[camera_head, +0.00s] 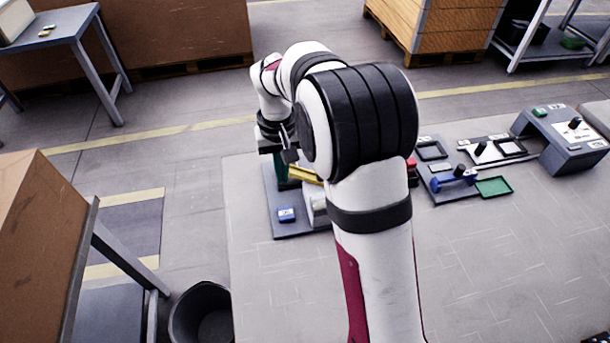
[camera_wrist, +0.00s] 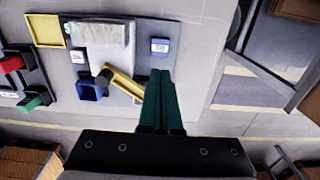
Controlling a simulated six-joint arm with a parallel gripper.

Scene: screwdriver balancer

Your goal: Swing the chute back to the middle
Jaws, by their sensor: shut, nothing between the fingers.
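The yellow chute (camera_wrist: 124,84) is a narrow bar on the board (camera_wrist: 128,109) in the wrist view. It slants from a dark round knob (camera_wrist: 103,77) down to the right. The chute (camera_head: 304,174) also shows in the head view, partly hidden by my arm. My gripper (camera_wrist: 160,73) has dark green fingers closed together with nothing between them. The fingers stand just right of the chute's outer end; I cannot tell whether they touch it. In the head view my gripper (camera_head: 287,180) is low over the board's left part.
A grey-white box (camera_wrist: 101,45) and a blue bin (camera_wrist: 87,92) flank the chute. A blue-and-white block (camera_wrist: 160,47) sits on the board's corner. A yellow tray (camera_wrist: 44,30) lies beside the board. The front of the table (camera_head: 490,270) is clear.

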